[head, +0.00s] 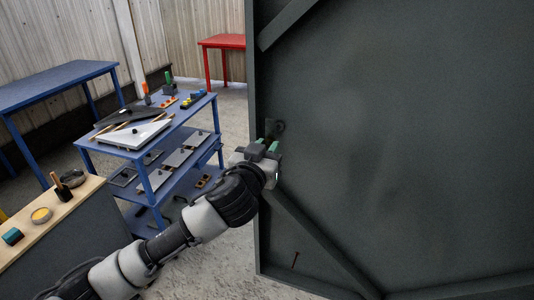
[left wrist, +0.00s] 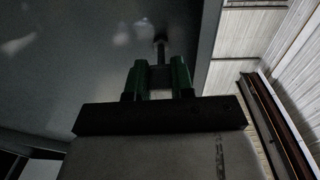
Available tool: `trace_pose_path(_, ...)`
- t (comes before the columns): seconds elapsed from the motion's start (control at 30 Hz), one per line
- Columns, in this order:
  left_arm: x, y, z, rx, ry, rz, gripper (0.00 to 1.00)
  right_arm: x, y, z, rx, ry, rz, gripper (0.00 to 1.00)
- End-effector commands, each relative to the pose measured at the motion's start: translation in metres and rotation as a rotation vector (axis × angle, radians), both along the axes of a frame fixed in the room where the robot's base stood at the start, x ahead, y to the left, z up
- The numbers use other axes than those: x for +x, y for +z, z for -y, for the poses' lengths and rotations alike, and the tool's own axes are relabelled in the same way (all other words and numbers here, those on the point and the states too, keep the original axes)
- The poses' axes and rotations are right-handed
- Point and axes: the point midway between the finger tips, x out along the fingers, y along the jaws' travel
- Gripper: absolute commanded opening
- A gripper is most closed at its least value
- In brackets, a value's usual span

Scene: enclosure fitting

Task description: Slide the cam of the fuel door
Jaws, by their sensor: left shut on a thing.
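The fuel door (head: 400,130) is a large dark grey panel that fills the right of the head view. It also shows as a grey surface in the left wrist view (left wrist: 70,60). The cam (head: 279,127) is a small dark fitting near the door's left edge. In the left wrist view a dark piece of the cam (left wrist: 160,50) stands between and beyond the green fingertips. My left gripper (head: 267,147) is at the cam and its fingers (left wrist: 160,78) are shut on it. The fingers partly hide the cam. My right gripper is not in view.
A blue shelf cart (head: 180,122) with trays and small parts stands left of the door. A wooden-topped bench (head: 60,222) is at the lower left. A blue table (head: 60,75) and a red table (head: 222,41) stand behind. Diagonal ribs (head: 310,232) cross the door.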

Motion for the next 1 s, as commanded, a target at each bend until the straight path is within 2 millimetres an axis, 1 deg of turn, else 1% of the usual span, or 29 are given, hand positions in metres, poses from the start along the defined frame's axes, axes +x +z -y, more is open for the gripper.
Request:
trace_pose_path(0.03, -0.001, -0.02, 0.001, 0.005, 0.0, -0.024, 0.0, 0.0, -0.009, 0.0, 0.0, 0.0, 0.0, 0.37)
trace_pose_path(0.37, 0.0, -0.023, 0.0, 0.013, 0.001, -0.03, 0.0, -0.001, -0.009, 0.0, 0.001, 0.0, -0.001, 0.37)
trace_pose_path(0.4, 0.0, -0.023, 0.0, 0.012, 0.001, -0.032, 0.25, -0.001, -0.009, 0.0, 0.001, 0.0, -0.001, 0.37)
trace_pose_path(0.57, 0.0, -0.021, 0.0, 0.01, 0.001, -0.027, 0.49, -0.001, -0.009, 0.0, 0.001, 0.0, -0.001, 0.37)
trace_pose_path(0.87, -0.002, -0.018, -0.001, 0.008, 0.0, -0.02, 0.49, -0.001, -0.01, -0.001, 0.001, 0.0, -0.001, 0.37)
trace_pose_path(1.0, -0.012, -0.019, -0.005, 0.006, 0.001, -0.019, 0.49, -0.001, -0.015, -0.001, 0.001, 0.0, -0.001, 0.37)
